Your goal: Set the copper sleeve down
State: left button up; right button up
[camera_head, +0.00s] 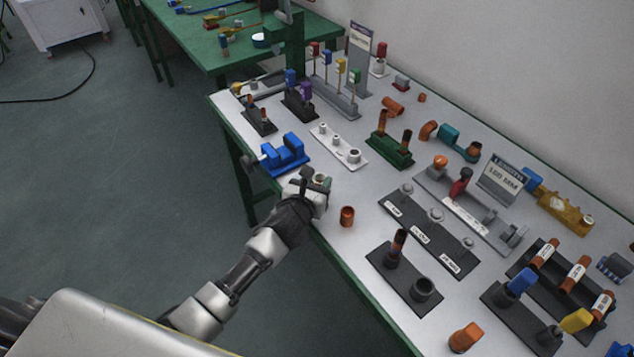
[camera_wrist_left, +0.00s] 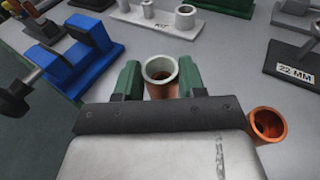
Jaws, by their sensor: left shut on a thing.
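My left gripper (camera_head: 320,184) is at the near edge of the table, between the blue vise and a loose copper piece. In the left wrist view its green fingers (camera_wrist_left: 158,80) are shut on the copper sleeve (camera_wrist_left: 161,90), a short upright tube with a pale rim and copper-coloured body. In the head view the gripper mostly hides the sleeve. I cannot tell whether its lower end touches the table. My right gripper is not in view.
A second short copper tube (camera_head: 347,216) stands close to the right of the gripper; it also shows in the left wrist view (camera_wrist_left: 267,126). A blue vise (camera_head: 285,154) is at left. A white stand with pegs (camera_head: 332,150) lies behind. A black labelled board (camera_head: 428,232) is to the right.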

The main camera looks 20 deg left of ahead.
pick_arm(q)
jog(key=shift+f, duration=0.1)
jog(key=o, duration=0.9)
jog(key=shift+s+r, duration=0.1)
jog(key=shift+r, duration=0.1)
jog(key=v, duration=1.1)
jog(key=shift+s+r, duration=0.15)
jog(key=shift+s, duration=0.2)
